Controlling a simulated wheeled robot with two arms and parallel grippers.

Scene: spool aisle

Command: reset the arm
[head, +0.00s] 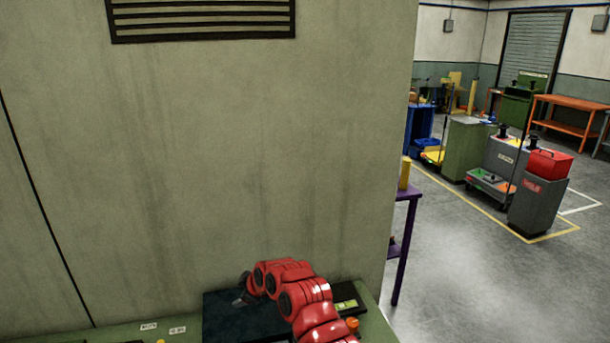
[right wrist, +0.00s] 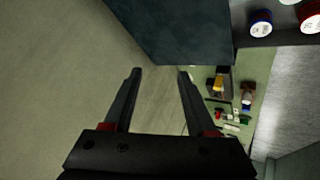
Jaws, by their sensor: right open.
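My right arm (head: 300,295) is red and reaches in at the bottom of the head view, over a green bench. My right gripper (head: 241,301) points left there, close to the wall and a dark box-like block. In the right wrist view the right gripper (right wrist: 158,75) has its two black fingers spread apart with nothing between them. My left gripper is not in the head view.
A dark block (head: 225,318) sits on the green bench (head: 375,325) against a large stained wall (head: 230,150). Small parts lie on a green surface (right wrist: 250,65) in the right wrist view. A purple table (head: 405,235) stands right of the wall; open grey floor lies beyond.

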